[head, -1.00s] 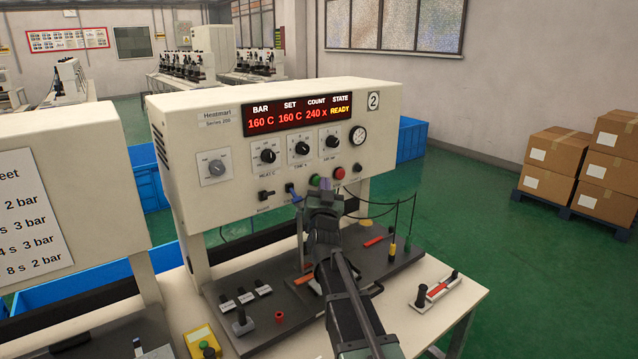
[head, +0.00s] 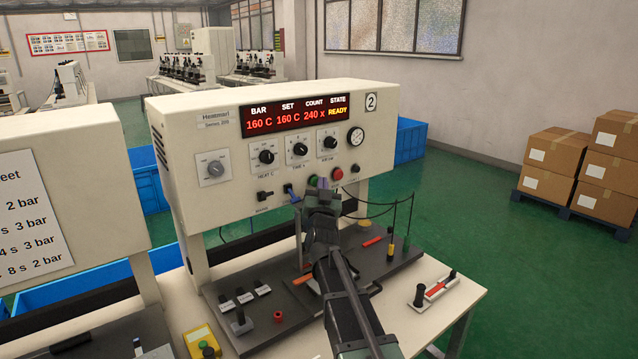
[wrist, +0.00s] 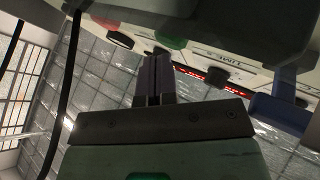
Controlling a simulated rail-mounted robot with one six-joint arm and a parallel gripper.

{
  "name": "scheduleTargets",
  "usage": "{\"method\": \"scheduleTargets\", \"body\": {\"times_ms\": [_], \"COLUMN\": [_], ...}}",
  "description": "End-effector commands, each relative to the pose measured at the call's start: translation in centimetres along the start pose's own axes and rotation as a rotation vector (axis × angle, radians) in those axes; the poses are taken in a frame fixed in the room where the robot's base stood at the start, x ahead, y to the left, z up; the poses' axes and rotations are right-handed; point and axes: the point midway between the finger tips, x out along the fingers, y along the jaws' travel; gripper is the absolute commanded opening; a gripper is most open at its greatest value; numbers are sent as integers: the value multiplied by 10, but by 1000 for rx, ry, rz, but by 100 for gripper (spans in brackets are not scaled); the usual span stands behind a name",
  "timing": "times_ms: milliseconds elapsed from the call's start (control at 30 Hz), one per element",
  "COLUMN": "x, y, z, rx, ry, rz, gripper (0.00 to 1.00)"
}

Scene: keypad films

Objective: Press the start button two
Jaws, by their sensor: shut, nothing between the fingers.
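The heat press marked 2 (head: 225,130) has a cream front panel. Its display (head: 297,117) reads BAR 160 C, SET 160 C, COUNT 240 x, STATE READY. A green button (head: 312,180) and a red button (head: 338,174) sit low on the panel. My gripper (head: 322,184) is shut and empty, its purple fingertips just right of the green button in the head view. In the wrist view the shut fingers (wrist: 154,72) point towards the panel's lower edge, close to the green button (wrist: 172,36). I cannot tell whether they touch it.
A blue lever (head: 289,190) and a black switch (head: 265,195) are left of the green button. Thin black cables run to posts (head: 391,245) on the right. A second cream machine (head: 70,160) stands at the left. Boxes on a pallet (head: 580,165) are far off right.

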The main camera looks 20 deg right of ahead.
Motion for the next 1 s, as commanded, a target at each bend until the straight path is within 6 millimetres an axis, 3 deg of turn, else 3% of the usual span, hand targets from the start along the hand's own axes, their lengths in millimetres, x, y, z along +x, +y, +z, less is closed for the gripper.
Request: {"method": "scheduleTargets", "body": {"times_ms": [33,267,1000], "x": [13,14,-10], "y": [-6,-6,8], "z": [0,1,-9], "rx": [27,28,23], "ry": [21,21,20], "rz": [3,3,2], "gripper": [0,0,0]}}
